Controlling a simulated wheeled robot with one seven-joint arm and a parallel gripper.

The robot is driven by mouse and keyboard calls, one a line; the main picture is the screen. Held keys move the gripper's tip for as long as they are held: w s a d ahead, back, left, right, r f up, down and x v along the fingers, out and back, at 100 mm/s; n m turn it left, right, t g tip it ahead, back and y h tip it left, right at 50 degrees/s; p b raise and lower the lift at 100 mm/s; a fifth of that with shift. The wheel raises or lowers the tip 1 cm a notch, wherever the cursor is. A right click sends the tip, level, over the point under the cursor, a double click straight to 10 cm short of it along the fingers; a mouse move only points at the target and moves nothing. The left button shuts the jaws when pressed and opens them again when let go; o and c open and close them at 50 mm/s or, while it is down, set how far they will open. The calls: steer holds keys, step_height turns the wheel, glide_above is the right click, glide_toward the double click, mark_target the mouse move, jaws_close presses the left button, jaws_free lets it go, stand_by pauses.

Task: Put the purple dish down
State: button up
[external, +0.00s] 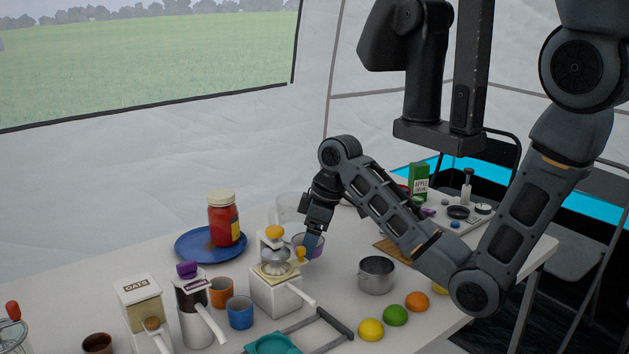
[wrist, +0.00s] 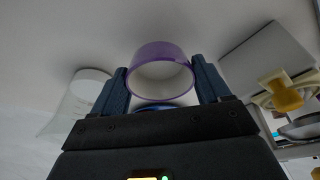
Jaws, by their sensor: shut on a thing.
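The purple dish (wrist: 160,51) is a small round bowl with a purple rim and pale inside. In the wrist view it sits between the two blue fingers of my gripper (wrist: 162,82), which is shut on it. In the external view, the dish (external: 317,245) is partly hidden by my gripper (external: 307,246), which points down just behind the white juicer. I cannot tell whether its underside touches the white table.
The white juicer (external: 275,291) with a yellow top stands close in front of the dish. A clear container (external: 289,208) is behind it. A metal pot (external: 376,275) stands to the right, and a blue plate (external: 188,246) with a red jar (external: 224,222) to the left.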

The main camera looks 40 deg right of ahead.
steer(key=s+d+r+p, duration=0.4)
steer(key=d+r+p, duration=0.25)
steer(key=d, duration=0.25)
steer(key=m+h, duration=0.5)
steer(key=m, duration=1.3)
glide_above(334, 266)
steer(key=f, duration=0.3)
steer(key=s+f+b, duration=0.1)
steer(key=f, duration=0.1)
steer(key=shift+a, duration=0.4)
steer(key=shift+f, duration=2.3)
steer(key=shift+f, duration=0.15)
steer(key=o, duration=1.1)
